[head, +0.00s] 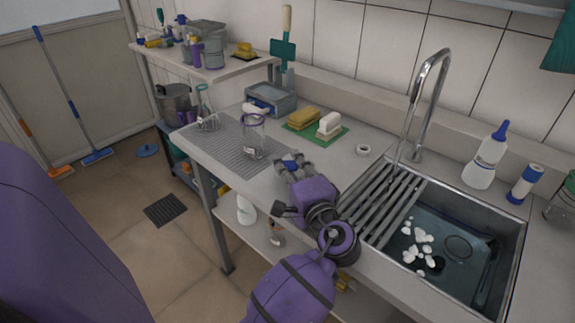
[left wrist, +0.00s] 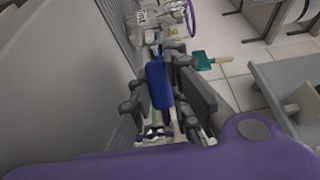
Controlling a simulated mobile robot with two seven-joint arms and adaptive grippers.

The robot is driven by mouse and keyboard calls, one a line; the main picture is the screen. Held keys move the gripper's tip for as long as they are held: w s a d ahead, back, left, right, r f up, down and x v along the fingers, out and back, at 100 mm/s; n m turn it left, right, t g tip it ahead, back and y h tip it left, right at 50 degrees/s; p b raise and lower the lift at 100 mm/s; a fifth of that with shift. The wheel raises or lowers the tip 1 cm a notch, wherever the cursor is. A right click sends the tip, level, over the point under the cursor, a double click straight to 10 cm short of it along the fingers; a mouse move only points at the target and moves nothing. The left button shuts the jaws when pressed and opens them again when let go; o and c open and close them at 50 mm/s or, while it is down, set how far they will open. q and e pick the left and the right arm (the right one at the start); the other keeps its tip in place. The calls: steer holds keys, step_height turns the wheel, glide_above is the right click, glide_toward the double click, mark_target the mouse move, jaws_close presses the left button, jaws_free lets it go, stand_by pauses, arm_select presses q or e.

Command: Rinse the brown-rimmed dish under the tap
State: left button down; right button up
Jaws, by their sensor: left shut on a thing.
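The tap (head: 432,85) arches over the left part of the sink (head: 515,262), and no water stream is clear. A round clear dish with a dark rim (head: 458,247) lies in the sink; I cannot tell whether the rim is brown. My left gripper (head: 290,163) is over the counter, left of the slatted drain rack. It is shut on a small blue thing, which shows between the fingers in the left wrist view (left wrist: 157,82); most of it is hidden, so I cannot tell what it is. My right gripper is not in view.
White pieces (head: 418,236) lie in the sink beside the dish. The drain rack (head: 384,203) covers the sink's left end. A glass beaker (head: 253,140) stands on the grey mat (head: 222,148). A white bottle (head: 485,157) and a blue-white cylinder (head: 525,184) stand behind the sink.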

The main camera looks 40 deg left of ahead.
arm_select(q)
steer(key=c, duration=1.6)
jaws_free()
steer(key=shift+c, duration=0.2)
steer(key=v, duration=1.2)
steer(key=shift+c, duration=0.5)
